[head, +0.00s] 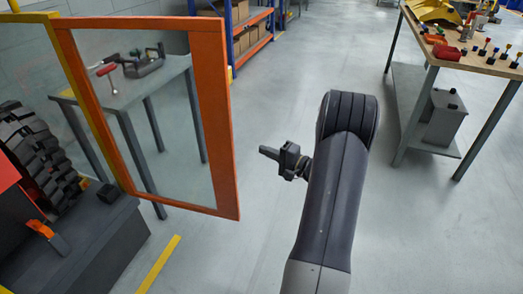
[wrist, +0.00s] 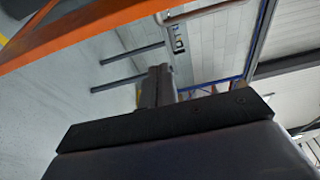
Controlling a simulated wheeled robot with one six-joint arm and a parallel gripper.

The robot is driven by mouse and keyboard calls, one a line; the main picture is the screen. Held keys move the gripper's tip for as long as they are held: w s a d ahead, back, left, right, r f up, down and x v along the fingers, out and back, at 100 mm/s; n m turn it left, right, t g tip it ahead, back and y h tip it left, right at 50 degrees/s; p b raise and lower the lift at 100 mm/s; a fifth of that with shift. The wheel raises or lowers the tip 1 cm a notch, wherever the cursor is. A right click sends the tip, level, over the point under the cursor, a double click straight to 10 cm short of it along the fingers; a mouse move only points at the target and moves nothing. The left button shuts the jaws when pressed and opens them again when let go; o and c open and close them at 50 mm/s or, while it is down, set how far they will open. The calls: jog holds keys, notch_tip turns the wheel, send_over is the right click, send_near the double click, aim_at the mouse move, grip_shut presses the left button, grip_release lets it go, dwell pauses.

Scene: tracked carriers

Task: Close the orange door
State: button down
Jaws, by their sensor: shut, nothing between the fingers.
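The orange door (head: 213,118) is an orange frame around a clear pane, at the left in the head view. It stands open, swung out from a yellow post (head: 78,85) on its left side. My gripper (head: 264,152) is to the right of the door's free edge, with a gap of floor between them in the picture. Its fingers point left toward the door and are shut with nothing between them. In the wrist view, an orange bar of the door frame (wrist: 85,33) crosses the upper left, and my gripper (wrist: 160,75) shows in the middle.
A tracked carrier with a black track (head: 38,150) and a dark deck (head: 85,235) is at the lower left. A grey table (head: 130,105) shows through the pane. Orange-and-blue shelving (head: 250,45) stands behind. A workbench (head: 470,65) stands at the right. The floor between is clear.

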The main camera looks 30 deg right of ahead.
jog(key=x, duration=0.9)
jog(key=shift+s+a+b, duration=0.65)
jog(key=shift+s+a, duration=0.75)
jog(key=shift+s, duration=0.15)
